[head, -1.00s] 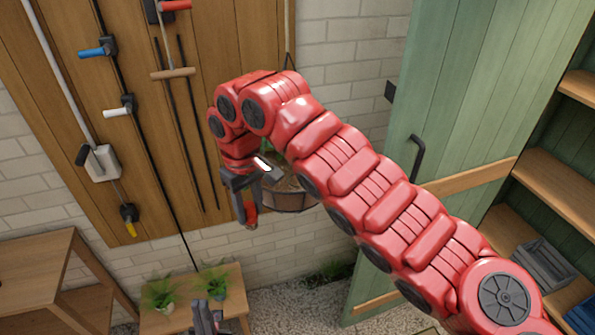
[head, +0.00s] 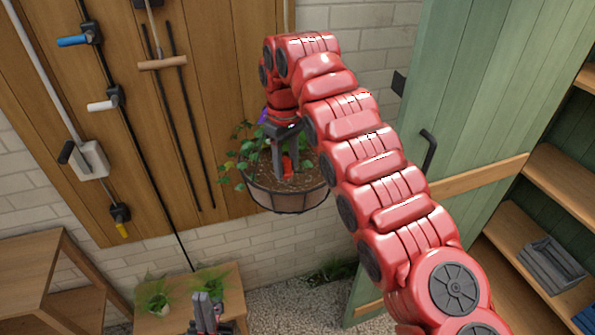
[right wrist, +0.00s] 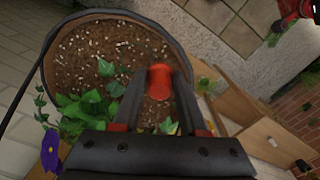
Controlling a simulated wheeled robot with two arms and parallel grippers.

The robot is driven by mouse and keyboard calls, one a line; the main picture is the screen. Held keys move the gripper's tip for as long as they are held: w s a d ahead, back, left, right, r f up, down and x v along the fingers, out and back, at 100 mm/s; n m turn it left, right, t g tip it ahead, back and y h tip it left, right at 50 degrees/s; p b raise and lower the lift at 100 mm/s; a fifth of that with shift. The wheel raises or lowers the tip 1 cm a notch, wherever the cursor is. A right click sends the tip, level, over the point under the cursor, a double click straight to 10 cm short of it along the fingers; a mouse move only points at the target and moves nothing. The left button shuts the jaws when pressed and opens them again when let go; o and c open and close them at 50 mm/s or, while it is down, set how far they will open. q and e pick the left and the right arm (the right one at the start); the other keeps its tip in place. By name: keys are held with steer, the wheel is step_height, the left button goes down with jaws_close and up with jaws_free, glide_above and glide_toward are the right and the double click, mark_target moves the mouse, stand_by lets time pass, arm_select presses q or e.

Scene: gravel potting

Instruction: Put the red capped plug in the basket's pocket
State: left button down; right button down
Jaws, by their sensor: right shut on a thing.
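The hanging basket (head: 284,200) is a round brown pot of soil with leafy plants, hung in front of the wooden board. My right gripper (head: 287,168) points down over its soil, shut on the red capped plug (head: 287,163). In the right wrist view the plug's red cap (right wrist: 160,78) shows between the fingertips, above brown soil with pale specks. I cannot tell whether the plug touches the soil, and I cannot make out the pocket. My left gripper (head: 205,312) is low at the bottom edge, away from the basket; its jaws are unclear.
Green leaves (right wrist: 92,112) and a purple flower (right wrist: 50,152) grow at the basket's left side. A wooden bench with two potted plants (head: 208,281) stands below. A green door (head: 455,110) and shelves are on the right. Handled tools hang on the board at left.

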steer(key=shift+w+d+f, duration=0.15)
steer(key=shift+w+d, duration=0.05)
steer(key=shift+d, duration=0.15)
steer(key=w+d+p, duration=0.1)
steer(key=w+p, duration=0.1)
steer(key=p, duration=0.4)
steer(key=shift+d, duration=0.3)
steer(key=f+p, duration=0.3)
steer(key=shift+w+d+f, duration=0.15)
steer(key=shift+d, duration=0.05)
steer(key=shift+f, duration=0.2)
steer(key=shift+a, duration=0.1)
